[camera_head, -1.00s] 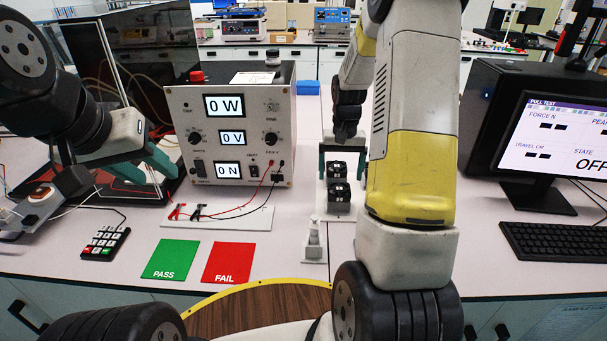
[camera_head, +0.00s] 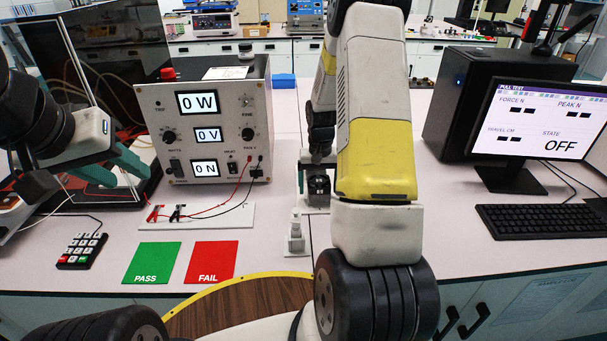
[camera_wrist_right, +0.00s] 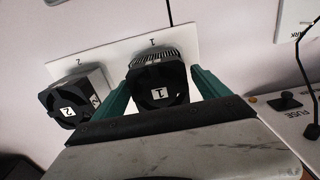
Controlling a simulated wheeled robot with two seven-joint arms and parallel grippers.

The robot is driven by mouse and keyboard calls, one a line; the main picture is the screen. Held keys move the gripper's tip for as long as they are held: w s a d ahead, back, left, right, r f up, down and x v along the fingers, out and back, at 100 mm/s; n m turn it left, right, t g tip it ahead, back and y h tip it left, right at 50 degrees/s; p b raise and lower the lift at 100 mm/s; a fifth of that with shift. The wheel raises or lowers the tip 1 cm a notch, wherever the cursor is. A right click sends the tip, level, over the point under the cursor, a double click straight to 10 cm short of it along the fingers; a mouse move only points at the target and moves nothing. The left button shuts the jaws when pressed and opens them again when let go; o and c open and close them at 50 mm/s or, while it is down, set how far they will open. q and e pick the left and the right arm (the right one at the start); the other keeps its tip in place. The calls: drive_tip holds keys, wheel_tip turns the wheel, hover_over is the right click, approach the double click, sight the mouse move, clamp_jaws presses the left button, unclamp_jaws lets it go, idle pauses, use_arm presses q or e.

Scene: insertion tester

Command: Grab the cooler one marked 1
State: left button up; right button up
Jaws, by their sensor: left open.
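The cooler marked 1 (camera_wrist_right: 158,84), a black fan block with a finned metal heatsink, stands on a white plate (camera_wrist_right: 118,52) at its printed 1. My right gripper (camera_wrist_right: 160,80) has its teal fingers on either side of this cooler; a small gap shows at the right finger. The cooler marked 2 (camera_wrist_right: 68,102) stands to the left, outside the fingers. In the head view a black cooler (camera_head: 318,186) shows under my right gripper (camera_head: 316,172); its mark is unreadable and the other is hidden. My left gripper (camera_head: 108,172) is open and empty at the left.
A power supply (camera_head: 205,130) with test leads stands left of the right gripper. Green PASS (camera_head: 152,262) and red FAIL (camera_head: 212,261) mats lie in front. A small white fixture (camera_head: 296,235) is nearer me. A monitor (camera_head: 545,122) and keyboard (camera_head: 545,221) are at right.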

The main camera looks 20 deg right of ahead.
drive_tip(key=c, duration=1.6)
drive_tip(key=shift+o, duration=0.2)
drive_tip(key=shift+r, duration=0.15)
